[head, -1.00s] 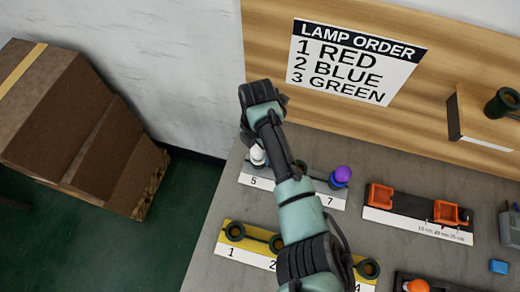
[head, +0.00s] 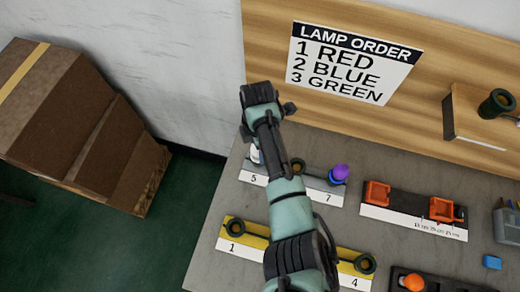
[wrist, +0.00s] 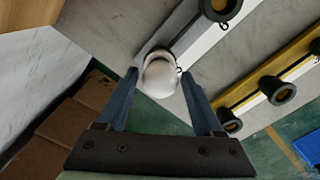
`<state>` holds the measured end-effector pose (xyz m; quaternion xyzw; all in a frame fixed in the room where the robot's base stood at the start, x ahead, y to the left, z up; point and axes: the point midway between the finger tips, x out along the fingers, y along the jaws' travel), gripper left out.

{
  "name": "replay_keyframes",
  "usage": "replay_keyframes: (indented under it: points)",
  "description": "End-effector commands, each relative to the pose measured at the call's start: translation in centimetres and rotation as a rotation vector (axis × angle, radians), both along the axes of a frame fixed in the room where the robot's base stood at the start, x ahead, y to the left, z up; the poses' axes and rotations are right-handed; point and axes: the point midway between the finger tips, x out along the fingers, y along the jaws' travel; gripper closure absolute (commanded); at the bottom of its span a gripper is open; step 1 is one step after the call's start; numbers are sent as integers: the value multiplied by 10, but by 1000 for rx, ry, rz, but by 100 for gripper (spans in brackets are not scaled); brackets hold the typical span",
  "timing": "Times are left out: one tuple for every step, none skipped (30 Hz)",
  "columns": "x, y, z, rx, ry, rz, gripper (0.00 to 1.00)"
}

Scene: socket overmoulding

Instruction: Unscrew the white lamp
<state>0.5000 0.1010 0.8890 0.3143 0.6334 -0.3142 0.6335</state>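The white lamp (head: 255,154) sits in the socket at position 5, at the left end of the grey strip (head: 313,189), partly hidden by my arm in the head view. In the wrist view the white lamp (wrist: 160,76) is a round white bulb in line with the gap between my fingers. My gripper (wrist: 160,88) is open, with one finger on each side of the lamp in the picture. A gap shows on both sides. The head view hides my fingers behind the wrist.
A purple lamp (head: 339,174) stands at position 7, with an empty socket (head: 298,165) beside it. A yellow strip (head: 254,239) with dark sockets lies in front. An orange-and-black fixture (head: 412,208) is to the right. The wooden back panel (head: 269,45) rises behind the table.

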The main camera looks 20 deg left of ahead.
Motion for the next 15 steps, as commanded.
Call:
replay_keyframes:
  points:
    - [0,0,0,0,0,1,42]
    - [0,0,0,0,0,1,48]
    - [0,0,0,0,0,1,55]
    - [0,0,0,0,0,1,60]
    - [0,0,0,0,0,1,66]
    - [0,0,0,0,0,1,73]
    - [0,0,0,0,0,1,78]
    - [0,0,0,0,0,1,82]
    - [0,0,0,0,0,3,89]
    - [0,0,0,0,0,9,89]
    - [0,0,0,0,0,22,89]
    - [0,0,0,0,0,49,89]
    - [0,0,1,0,0,79,89]
    - [0,0,1,0,0,115,89]
    - [0,0,1,-1,1,169,89]
